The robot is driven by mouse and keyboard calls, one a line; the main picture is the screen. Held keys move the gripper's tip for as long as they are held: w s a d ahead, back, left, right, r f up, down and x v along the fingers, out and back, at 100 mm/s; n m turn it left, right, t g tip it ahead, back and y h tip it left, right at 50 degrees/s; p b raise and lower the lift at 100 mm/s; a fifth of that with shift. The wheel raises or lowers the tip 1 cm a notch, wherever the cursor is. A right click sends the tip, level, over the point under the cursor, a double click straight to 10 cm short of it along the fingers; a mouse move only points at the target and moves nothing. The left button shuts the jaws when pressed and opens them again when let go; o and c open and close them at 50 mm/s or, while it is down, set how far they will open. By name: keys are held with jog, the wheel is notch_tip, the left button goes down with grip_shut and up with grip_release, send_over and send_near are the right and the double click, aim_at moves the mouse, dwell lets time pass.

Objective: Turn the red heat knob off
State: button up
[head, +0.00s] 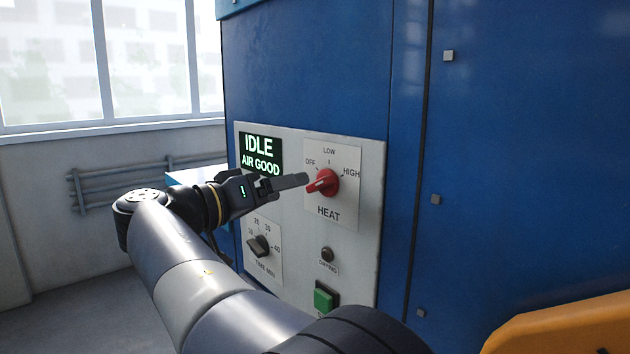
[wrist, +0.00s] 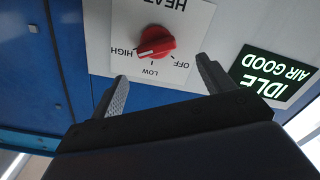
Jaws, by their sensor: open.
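The red heat knob (head: 323,183) sits on a white plate labelled HEAT, with OFF, LOW and HIGH marks around its top. In the wrist view the knob (wrist: 156,41) appears upside down, and its white mark lies on the side toward HIGH. My gripper (head: 303,180) comes from the left in the head view, with its fingertips close to the knob. In the wrist view my gripper (wrist: 162,68) is open and empty. The knob shows ahead of the gap between the fingers, and I see no contact.
A lit display (head: 261,156) reads IDLE and AIR GOOD. Below are a black time knob (head: 258,246), a small dark drying indicator (head: 327,254) and a green button (head: 325,298). The blue dryer wall (head: 490,120) fills the right. An orange part (head: 565,325) stands at the lower right.

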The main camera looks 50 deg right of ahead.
aim_at(317, 181)
jog(key=d, duration=0.5)
jog(key=s+d+p, duration=0.1)
jog(key=d, duration=0.2)
jog(key=shift+s+d, duration=0.1)
jog(key=shift+d, duration=0.1)
jog(key=c, duration=1)
